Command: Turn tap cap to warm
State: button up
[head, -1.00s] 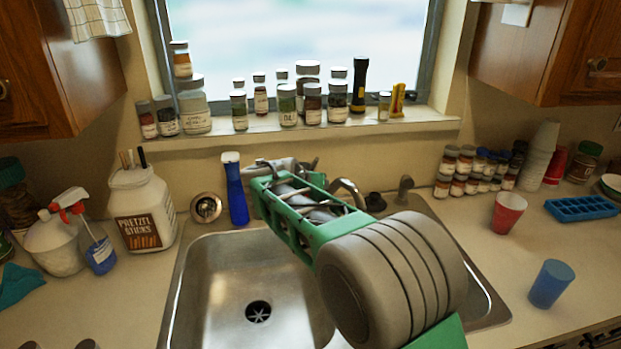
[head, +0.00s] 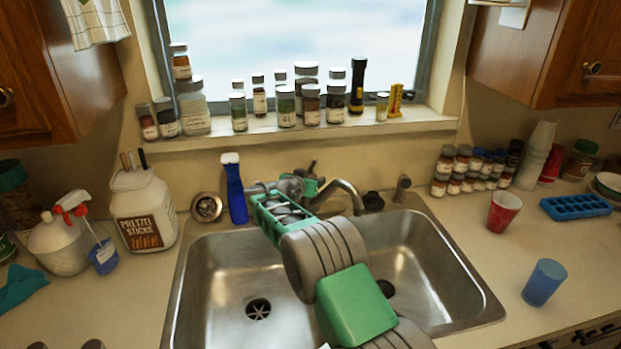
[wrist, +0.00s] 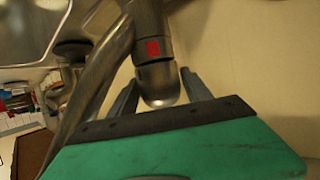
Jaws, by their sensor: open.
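The metal tap stands behind the sink, and its curved spout (head: 347,192) shows in the head view. In the wrist view the tap cap (wrist: 152,52) is a grey cylinder with a red mark and a rounded shiny end. My gripper (wrist: 160,82) is open, with one finger on each side of the cap. The cap's rounded end lies between the fingers, close to the dark edge of my green hand; contact cannot be told. The spout also shows in the wrist view (wrist: 97,85), left of the fingers. In the head view my arm hides most of the tap body and my fingertips.
The steel sink (head: 215,275) lies below my arm. A blue-handled brush (head: 235,190) stands left of the tap. A spray bottle (head: 60,245) and a pretzel jar (head: 145,205) are at left. Cups (head: 503,212) stand at right. Jars line the window sill (head: 420,118).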

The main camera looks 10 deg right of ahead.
jog(key=shift+c, duration=0.5)
jog(key=c, duration=1)
jog(key=shift+a+f+m+h+b, duration=0.15)
jog(key=shift+m+h+b, duration=0.15)
jog(key=shift+b, duration=0.35)
jog(key=shift+r+m+g+h+b, duration=0.2)
jog(key=shift+m+g+h+b, duration=0.2)
jog(key=shift+m+g, duration=0.15)
jog(key=o, duration=1.1)
jog(key=shift+s, duration=0.1)
